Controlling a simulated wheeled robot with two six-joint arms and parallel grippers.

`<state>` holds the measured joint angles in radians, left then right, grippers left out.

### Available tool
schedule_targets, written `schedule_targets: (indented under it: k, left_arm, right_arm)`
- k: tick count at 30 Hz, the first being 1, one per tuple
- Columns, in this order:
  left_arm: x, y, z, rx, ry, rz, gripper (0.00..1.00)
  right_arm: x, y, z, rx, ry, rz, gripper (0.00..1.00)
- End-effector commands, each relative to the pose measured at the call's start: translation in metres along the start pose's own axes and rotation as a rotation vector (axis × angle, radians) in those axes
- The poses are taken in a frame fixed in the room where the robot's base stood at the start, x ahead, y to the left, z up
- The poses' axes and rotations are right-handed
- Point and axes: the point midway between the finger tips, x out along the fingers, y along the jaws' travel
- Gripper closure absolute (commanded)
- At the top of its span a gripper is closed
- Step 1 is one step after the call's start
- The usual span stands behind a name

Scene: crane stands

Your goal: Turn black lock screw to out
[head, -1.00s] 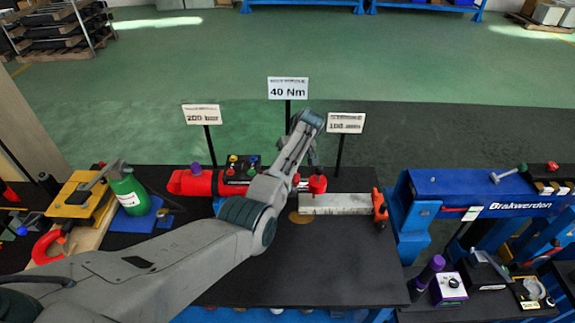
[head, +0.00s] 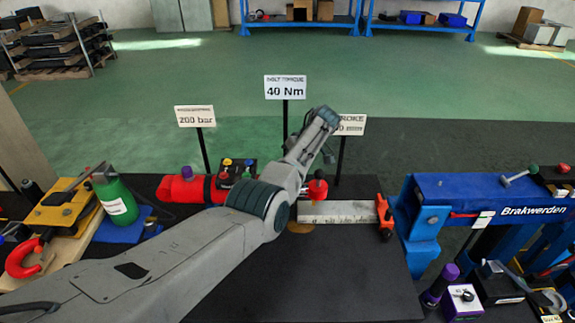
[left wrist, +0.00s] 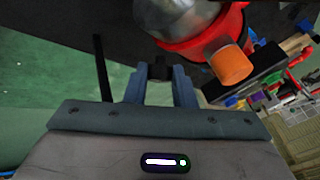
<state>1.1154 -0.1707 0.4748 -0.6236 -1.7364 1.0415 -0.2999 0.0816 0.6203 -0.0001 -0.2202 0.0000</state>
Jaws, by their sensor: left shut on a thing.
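My left arm reaches across the black bench top (head: 330,270), its wrist over the red cylinder (head: 182,189) assembly. In the head view my arm hides the left gripper's fingertips. In the left wrist view my left gripper (left wrist: 161,78) is shut on a small dark piece, taken as the black lock screw (left wrist: 159,68), beside a red collar (left wrist: 205,45). An orange knob (left wrist: 230,65) sticks out from that collar, right of the fingers. A silver cylinder end (left wrist: 180,14) is above them. I cannot tell how far the screw is turned. My right gripper is not in view.
A grey ruler bar (head: 345,211) lies right of the red part. A blue crane beam (head: 480,195) stands further right. A green bottle (head: 116,197) is at left. Signs, including the 40 Nm sign (head: 286,87), stand behind. The bench front is clear.

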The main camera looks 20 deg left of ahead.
Motion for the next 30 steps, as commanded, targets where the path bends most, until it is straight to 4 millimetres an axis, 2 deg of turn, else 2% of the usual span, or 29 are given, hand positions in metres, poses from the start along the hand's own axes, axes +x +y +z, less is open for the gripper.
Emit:
schedule_targets:
  k: [6,7,10,21,26,30]
  left_arm:
    - [-0.001,0.000,0.000,0.001,-0.001,0.002,1.00]
    - [-0.001,0.000,0.000,0.001,-0.001,0.002,0.73]
    - [-0.001,0.000,0.000,0.001,-0.001,0.002,0.55]
    - [-0.006,0.001,0.000,0.001,0.000,0.003,0.55]
    - [-0.030,0.002,0.001,0.000,0.001,0.006,0.55]
    - [-0.059,0.002,0.001,0.000,0.001,0.005,0.55]
  right_arm:
    - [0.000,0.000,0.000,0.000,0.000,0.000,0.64]
    - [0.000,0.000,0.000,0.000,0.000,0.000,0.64]
    - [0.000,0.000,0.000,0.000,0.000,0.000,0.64]
    - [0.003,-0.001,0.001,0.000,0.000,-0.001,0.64]
    - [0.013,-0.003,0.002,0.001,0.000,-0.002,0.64]
    - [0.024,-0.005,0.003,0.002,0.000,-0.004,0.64]
